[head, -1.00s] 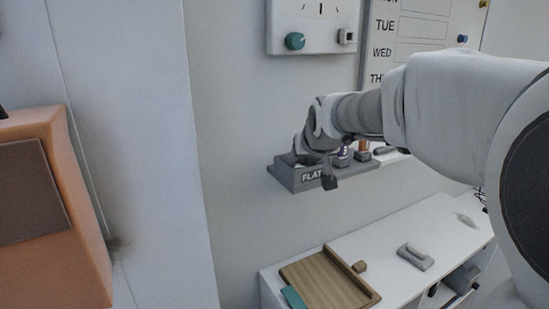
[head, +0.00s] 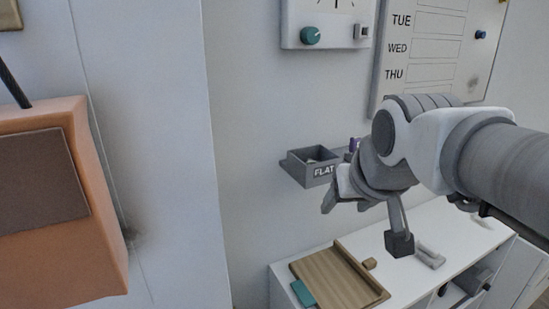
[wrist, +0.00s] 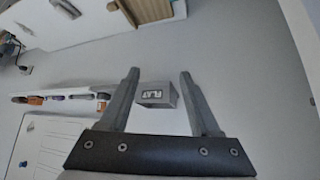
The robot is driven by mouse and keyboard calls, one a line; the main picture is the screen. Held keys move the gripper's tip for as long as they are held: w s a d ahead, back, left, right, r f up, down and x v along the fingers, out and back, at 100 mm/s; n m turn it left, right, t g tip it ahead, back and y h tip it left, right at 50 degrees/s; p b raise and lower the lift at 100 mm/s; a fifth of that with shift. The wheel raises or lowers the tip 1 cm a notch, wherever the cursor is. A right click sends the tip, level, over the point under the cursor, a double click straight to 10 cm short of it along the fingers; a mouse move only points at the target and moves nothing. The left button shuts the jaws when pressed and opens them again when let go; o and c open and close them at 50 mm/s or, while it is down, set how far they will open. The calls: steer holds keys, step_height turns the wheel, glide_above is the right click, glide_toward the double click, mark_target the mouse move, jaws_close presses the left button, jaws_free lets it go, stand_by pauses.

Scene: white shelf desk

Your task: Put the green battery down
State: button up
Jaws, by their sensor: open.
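A small grey bin labelled FLAT (head: 296,171) is fixed to the wall in the head view. Its top is open, and something small and unclear shows inside. My gripper (head: 340,198) is open, in front of the wall just right of and below the bin. In the wrist view the bin (wrist: 156,97) shows between and beyond the two spread fingers of my gripper (wrist: 160,82), with nothing held between them. I cannot make out the green battery in either view.
A wall rack (wrist: 62,98) with several small coloured items shows left in the wrist view. Below, the white desk (head: 440,225) bears a wooden tray (head: 335,280), a teal item (head: 303,293) and a grey object (head: 431,256). An orange box (head: 60,250) stands at left.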

steer(key=s+f+g, duration=0.2)
steer(key=s+f, duration=0.6)
steer(key=s, duration=0.3)
steer(key=shift+r+p, duration=0.45)
steer(key=shift+p, duration=0.1)
